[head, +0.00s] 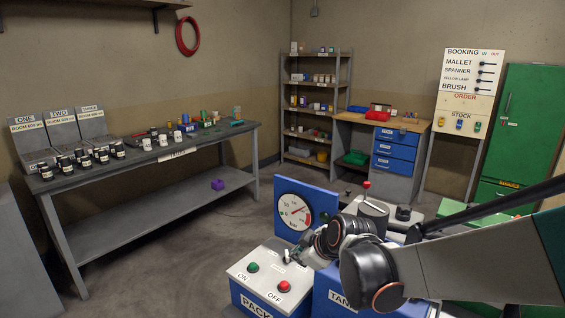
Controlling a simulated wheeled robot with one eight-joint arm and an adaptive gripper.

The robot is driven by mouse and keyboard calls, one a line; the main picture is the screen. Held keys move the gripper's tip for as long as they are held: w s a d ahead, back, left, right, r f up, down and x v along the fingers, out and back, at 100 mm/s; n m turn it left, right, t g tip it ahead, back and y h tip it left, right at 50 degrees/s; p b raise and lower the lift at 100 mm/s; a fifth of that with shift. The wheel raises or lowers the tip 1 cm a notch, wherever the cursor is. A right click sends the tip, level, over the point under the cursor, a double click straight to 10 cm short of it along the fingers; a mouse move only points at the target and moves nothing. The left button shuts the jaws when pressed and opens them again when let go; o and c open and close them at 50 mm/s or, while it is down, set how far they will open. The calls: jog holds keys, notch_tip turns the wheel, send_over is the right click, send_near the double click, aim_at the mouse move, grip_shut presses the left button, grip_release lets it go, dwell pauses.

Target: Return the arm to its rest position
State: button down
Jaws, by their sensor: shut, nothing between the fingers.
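My arm reaches in from the right edge and bends at a dark joint in the lower middle of the head view. My gripper (290,256) is at the end of it, small and partly hidden by my own wrist. It is shut, with nothing seen in it. It is over the back edge of the control box (252,272), which has a green ON button (253,267) and a red OFF button (284,287). I cannot tell whether it touches the box.
A blue panel with a round gauge (294,211) stands just behind my gripper. A blue tank (335,301) is below my arm. A long workbench (150,160) with small jars is at left. Shelves, a desk (385,125), a booking board and a green cabinet (515,130) line the back. Floor is clear centre-left.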

jog(key=s+d+r+m+h, duration=0.2)
jog(key=s+d+m, duration=0.4)
jog(key=s, duration=0.6)
jog(key=s+d+r+m+h, duration=0.2)
jog(key=s+d+m, duration=0.4)
jog(key=s+d, duration=0.3)
jog(key=s+r, duration=0.1)
jog(key=s, duration=0.3)
jog(key=shift+s+d+m+g, duration=0.15)
jog(key=shift+s+m+g, duration=0.1)
jog(key=shift+m+g, duration=0.05)
